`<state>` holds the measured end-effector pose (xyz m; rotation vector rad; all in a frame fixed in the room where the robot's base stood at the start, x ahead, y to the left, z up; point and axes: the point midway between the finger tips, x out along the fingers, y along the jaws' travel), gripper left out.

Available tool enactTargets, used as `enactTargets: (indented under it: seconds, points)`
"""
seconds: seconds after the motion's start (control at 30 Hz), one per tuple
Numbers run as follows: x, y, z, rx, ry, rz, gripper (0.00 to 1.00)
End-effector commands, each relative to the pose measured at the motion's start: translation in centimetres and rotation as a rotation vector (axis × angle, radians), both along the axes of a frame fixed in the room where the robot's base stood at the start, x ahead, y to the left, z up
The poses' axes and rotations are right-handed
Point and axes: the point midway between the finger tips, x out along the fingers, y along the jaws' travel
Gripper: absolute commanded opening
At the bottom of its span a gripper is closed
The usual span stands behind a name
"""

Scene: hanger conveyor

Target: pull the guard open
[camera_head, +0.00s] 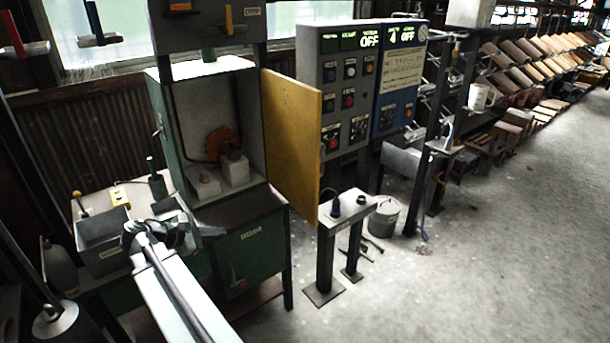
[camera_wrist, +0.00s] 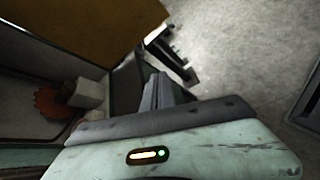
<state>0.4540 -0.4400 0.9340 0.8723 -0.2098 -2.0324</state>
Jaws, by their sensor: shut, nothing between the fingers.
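The guard (camera_head: 291,143) is an orange-yellow panel on the right side of the green machine cabinet (camera_head: 255,240). It stands swung outward, and the cabinet's front is uncovered. It also fills the upper left of the wrist view (camera_wrist: 85,28). My gripper (camera_head: 218,232) is in front of the cabinet, low and left of the guard, apart from it. In the wrist view my gripper's dark fingers (camera_wrist: 163,90) are together and empty, pointing past the guard's lower edge. Inside the cabinet an orange-red toothed wheel (camera_head: 222,141) sits by a pale block (camera_head: 235,168).
A small post table (camera_head: 345,210) stands right of the guard, with a grey bucket (camera_head: 384,216) behind it. Control panels (camera_head: 350,85) stand behind the guard. A grey bin (camera_head: 103,243) lies left of my arm. Open concrete floor (camera_head: 480,260) extends at right.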

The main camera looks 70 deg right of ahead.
Motion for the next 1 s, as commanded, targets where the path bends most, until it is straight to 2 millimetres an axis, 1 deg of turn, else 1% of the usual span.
enactTargets:
  seconds: [0.03,0.1,0.2,0.3,0.47,0.57,0.67,1.0]
  points:
    - [-3.1,-4.0,2.6,-0.062,0.155,-0.008,0.00]
    - [-6.8,-7.7,6.2,-0.121,0.375,-0.018,0.00]
    - [-10.2,-10.5,9.8,-0.156,0.597,-0.045,0.00]
    - [-11.6,-11.5,11.5,-0.165,0.705,-0.061,0.00]
    - [-11.9,-11.7,11.9,-0.168,0.727,-0.062,0.00]
    - [-12.4,-12.4,11.8,-0.167,0.725,-0.062,0.00]
    - [-13.5,-13.8,11.8,-0.166,0.724,-0.063,0.00]
    - [-17.8,-19.7,11.8,-0.167,0.723,-0.062,0.00]
